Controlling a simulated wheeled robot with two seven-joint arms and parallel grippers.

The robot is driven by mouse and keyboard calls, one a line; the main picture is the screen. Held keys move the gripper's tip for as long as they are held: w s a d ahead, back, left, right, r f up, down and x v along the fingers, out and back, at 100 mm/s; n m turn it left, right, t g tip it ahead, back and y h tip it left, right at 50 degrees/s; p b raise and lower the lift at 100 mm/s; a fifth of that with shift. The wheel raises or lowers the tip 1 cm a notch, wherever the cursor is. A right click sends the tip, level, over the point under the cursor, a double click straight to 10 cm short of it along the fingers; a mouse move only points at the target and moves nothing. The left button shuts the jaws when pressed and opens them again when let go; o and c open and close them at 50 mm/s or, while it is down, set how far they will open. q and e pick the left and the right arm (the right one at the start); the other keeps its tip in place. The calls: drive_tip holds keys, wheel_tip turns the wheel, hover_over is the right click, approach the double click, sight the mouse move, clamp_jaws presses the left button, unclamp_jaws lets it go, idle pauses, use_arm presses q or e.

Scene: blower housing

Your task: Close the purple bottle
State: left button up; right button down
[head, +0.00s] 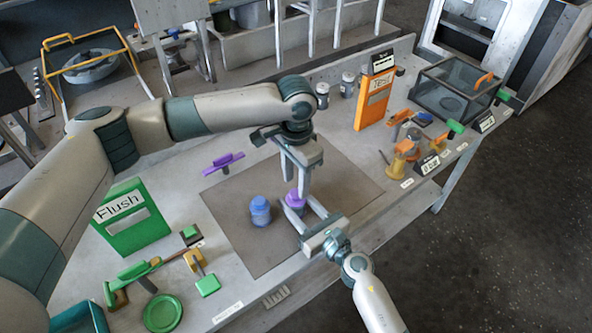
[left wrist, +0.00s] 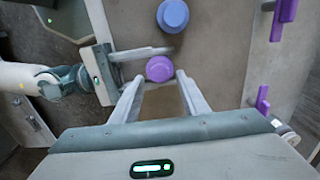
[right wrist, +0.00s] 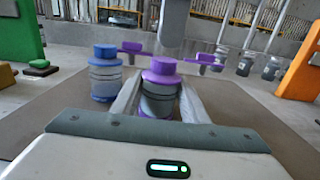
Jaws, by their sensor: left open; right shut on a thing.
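The purple bottle (right wrist: 160,88) stands upright on the brown mat with a purple cap (right wrist: 161,65) on its top. In the left wrist view the purple cap (left wrist: 160,69) is seen from above. My right gripper (right wrist: 155,95) is shut on the bottle's body from the side. My left gripper (left wrist: 160,80) points down from above, its fingers open and apart on either side near the cap, not touching it as far as I can tell. In the head view the left fingers partly hide the bottle (head: 294,199).
A blue bottle (head: 260,211) stands close by on the left on the mat (head: 240,245). A purple handle part (head: 223,162) lies behind. A green Flush panel (head: 131,217) is at left; an orange Test panel (head: 374,99) and a clear box (head: 455,90) are at right.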

sight(296, 193)
use_arm(q)
drive_tip(key=shift+f, duration=1.7)
clamp_jaws()
drive_tip(key=shift+o, duration=0.8)
unclamp_jaws()
drive_tip(key=shift+r, duration=0.1)
wheel_tip(296, 193, up, 12)
